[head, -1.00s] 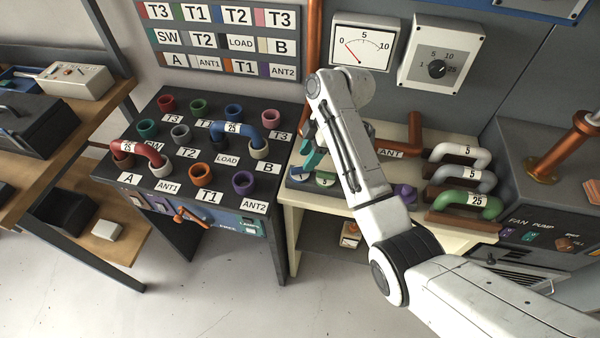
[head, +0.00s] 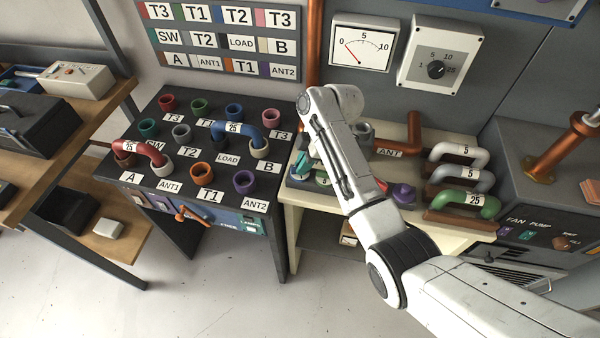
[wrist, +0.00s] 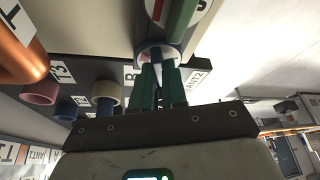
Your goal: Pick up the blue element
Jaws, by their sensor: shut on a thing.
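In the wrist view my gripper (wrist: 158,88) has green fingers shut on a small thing. That thing, the blue element (wrist: 156,66), shows blue between the fingertips under a pale ring. Part of it is hidden by the fingers. A green tube-like shape with a white and red patch lies just beyond it; I cannot tell whether they are joined. In the head view my arm hides most of the gripper, above the left end of the cream bench (head: 440,236). A blue U-shaped link marked 25 (head: 248,130) sits in the black socket panel, apart from my gripper.
The black socket panel (head: 225,165) with several coloured cups stands left of my arm. White, grey and green U-links (head: 470,200) are at right. A copper pipe (head: 414,130) rises behind.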

